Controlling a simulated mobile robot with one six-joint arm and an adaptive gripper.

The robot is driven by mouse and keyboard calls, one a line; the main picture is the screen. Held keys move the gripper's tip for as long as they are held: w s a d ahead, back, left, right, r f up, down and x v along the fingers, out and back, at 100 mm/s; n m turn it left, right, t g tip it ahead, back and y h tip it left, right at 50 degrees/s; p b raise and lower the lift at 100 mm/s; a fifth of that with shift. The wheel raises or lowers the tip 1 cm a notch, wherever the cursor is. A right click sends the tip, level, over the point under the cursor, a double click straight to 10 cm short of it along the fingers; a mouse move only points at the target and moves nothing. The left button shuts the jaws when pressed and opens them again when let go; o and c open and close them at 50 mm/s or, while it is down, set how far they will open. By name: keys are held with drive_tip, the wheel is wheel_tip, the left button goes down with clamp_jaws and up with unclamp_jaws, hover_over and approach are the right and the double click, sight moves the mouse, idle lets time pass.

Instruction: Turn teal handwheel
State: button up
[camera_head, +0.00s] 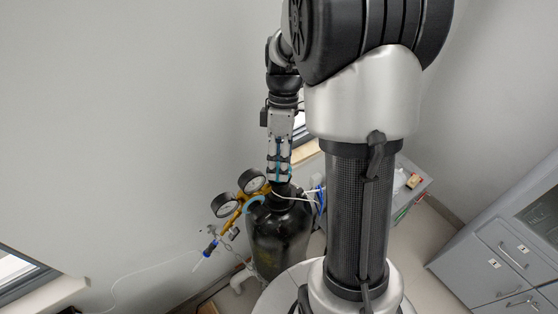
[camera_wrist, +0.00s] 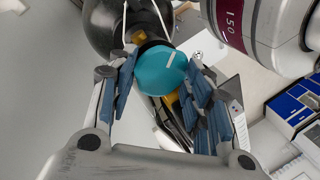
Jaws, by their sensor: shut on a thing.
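The teal handwheel (camera_wrist: 162,69) is a round disc with a short white mark on its face, seen close up in the wrist view. My gripper (camera_wrist: 163,82) has its blue-padded fingers on either side of the handwheel and is shut on it. In the head view my gripper (camera_head: 279,174) points down at the top of a dark gas cylinder (camera_head: 282,240). There the handwheel is mostly hidden by the fingers.
Two round gauges (camera_head: 251,181) on a yellow regulator stand just left of the gripper. A blue-handled valve (camera_head: 212,248) with thin tubing hangs lower left. A grey cabinet (camera_head: 505,250) stands at the right. A plain wall is behind.

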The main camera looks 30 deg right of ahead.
drive_tip(key=shift+s+f+m, duration=0.15)
drive_tip(key=shift+s+m, duration=0.05)
drive_tip(key=shift+m, duration=0.4)
drive_tip(key=o, duration=0.9)
drive_tip(key=shift+a, duration=0.1)
drive_tip(key=shift+o, duration=1.1)
drive_tip(key=shift+w, duration=0.1)
